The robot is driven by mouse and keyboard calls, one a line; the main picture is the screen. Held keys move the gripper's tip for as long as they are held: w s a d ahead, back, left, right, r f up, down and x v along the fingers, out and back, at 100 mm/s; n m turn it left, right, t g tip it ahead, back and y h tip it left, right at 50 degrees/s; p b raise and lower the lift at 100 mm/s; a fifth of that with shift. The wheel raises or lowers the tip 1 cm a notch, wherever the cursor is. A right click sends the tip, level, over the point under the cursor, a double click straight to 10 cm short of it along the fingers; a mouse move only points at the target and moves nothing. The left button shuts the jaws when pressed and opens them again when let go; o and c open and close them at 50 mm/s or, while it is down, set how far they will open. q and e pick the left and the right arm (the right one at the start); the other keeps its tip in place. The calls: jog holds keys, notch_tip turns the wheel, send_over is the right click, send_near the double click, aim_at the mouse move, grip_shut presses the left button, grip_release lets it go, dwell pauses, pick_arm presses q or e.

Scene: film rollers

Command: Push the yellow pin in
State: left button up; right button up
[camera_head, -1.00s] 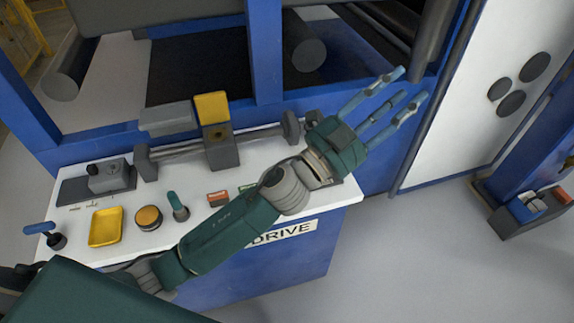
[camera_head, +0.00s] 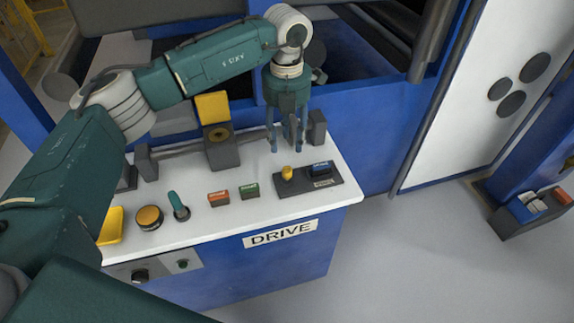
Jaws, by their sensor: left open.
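The yellow pin (camera_head: 287,172) stands upright in a dark base plate (camera_head: 294,187) at the right end of the white console top. My left gripper (camera_head: 287,142) points down with its fingers spread, empty, just behind and above the pin in the picture. The exact gap between fingertips and pin is hard to tell. A blue labelled block (camera_head: 320,167) sits beside the pin on the same plate. My right gripper is not in view.
The white console (camera_head: 235,220) also carries red (camera_head: 218,198) and green (camera_head: 250,190) blocks, a teal lever (camera_head: 178,204), an orange knob (camera_head: 149,216) and a yellow tray (camera_head: 110,226). A grey block with a raised yellow flap (camera_head: 213,107) stands behind.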

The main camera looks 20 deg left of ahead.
aim_at(287, 169)
pick_arm(q)
notch_tip(287, 169, down, 10)
jog(key=shift+d+f+p, duration=0.1)
jog(key=shift+f+p, duration=0.15)
jog(key=shift+p, duration=0.85)
jog(key=shift+c, duration=0.2)
grip_shut()
